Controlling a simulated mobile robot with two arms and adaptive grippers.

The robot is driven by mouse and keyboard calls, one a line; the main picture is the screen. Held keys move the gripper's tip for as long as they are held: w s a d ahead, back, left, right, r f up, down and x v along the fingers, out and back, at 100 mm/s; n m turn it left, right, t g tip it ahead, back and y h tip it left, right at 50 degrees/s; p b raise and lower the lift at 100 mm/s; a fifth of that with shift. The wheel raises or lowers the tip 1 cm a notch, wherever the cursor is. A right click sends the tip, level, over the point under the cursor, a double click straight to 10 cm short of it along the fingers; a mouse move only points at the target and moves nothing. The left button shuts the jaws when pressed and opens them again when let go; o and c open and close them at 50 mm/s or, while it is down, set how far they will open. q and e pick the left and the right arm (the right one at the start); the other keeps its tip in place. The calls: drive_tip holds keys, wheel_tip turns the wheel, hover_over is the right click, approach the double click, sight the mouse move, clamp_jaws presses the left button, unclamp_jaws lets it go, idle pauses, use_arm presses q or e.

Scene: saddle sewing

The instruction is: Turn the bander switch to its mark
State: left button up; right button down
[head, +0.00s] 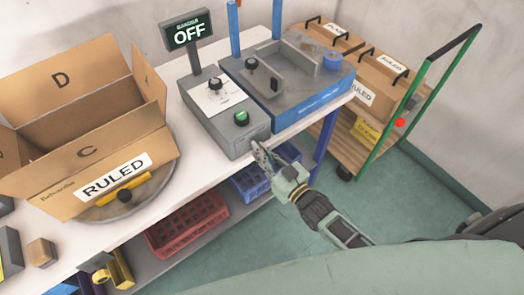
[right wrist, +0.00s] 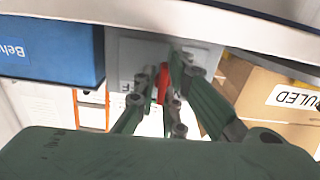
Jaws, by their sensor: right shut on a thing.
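My right gripper (head: 258,152) reaches up to the table's front edge, below the grey control box (head: 222,112). In the right wrist view its fingers (right wrist: 165,90) are closed around a narrow red handle (right wrist: 163,80), apparently the bander switch. The handle stands in front of a pale grey plate (right wrist: 130,55) with partly hidden lettering. Its mark cannot be made out, and the fingers cover much of the handle. In the head view the switch is hidden by my gripper. A display (head: 188,31) on a post reads OFF. My left gripper is not in view.
The control box carries a black knob (head: 215,84) and a green button (head: 241,118). An open carton marked RULED (head: 75,150) stands on a turntable at left. Red (head: 188,222) and blue crates sit on the lower shelf. A cart with cartons (head: 372,75) stands at right.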

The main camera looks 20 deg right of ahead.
drive_tip(key=shift+f, duration=0.1)
drive_tip(key=c, duration=1.8)
unclamp_jaws()
drive_tip(key=v, duration=1.2)
